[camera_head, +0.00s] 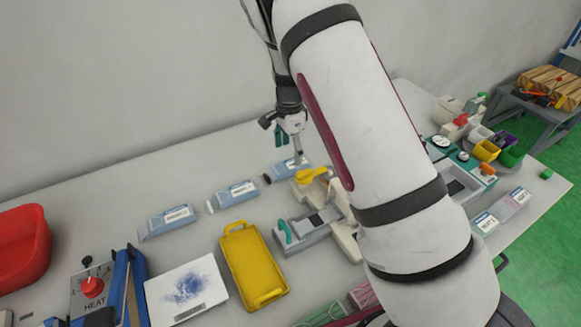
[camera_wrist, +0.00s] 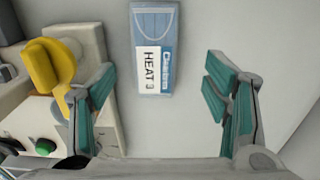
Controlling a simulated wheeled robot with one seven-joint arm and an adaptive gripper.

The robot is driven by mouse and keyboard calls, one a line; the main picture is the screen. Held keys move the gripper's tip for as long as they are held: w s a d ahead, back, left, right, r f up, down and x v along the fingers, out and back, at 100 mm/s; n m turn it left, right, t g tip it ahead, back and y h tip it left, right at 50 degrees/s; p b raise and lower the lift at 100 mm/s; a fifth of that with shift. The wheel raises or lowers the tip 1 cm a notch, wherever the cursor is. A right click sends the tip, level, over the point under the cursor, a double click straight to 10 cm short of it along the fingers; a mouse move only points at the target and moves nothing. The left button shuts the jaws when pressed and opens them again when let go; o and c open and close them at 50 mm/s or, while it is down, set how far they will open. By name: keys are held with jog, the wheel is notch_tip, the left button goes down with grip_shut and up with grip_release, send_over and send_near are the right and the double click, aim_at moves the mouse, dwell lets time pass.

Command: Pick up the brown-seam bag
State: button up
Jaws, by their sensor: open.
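The brown-seam bag (camera_head: 288,168) is a flat blue bag with a white label, lying on the table beyond the yellow-handled machine. A small dark brown seam shows at its left end. My gripper (camera_head: 290,146) is above the bag in the head view. In the wrist view my gripper (camera_wrist: 161,100) is open and empty, with teal finger pads apart on both sides of the bag's line.
Two similar bags, a middle one (camera_head: 235,193) and a left one (camera_head: 169,219), lie to the left. A machine with a yellow handle (camera_head: 312,175) stands close by; the handle also shows in the wrist view (camera_wrist: 48,65). A yellow tray (camera_head: 238,240) lies nearer.

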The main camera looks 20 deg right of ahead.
aim_at(290, 164)
jog(key=f, duration=0.2)
jog(key=f+p, duration=0.1)
jog(key=f, duration=0.1)
jog(key=shift+s+f, duration=0.1)
jog(key=shift+s, duration=0.3)
jog(key=shift+f, duration=0.5)
jog(key=c, duration=1.1)
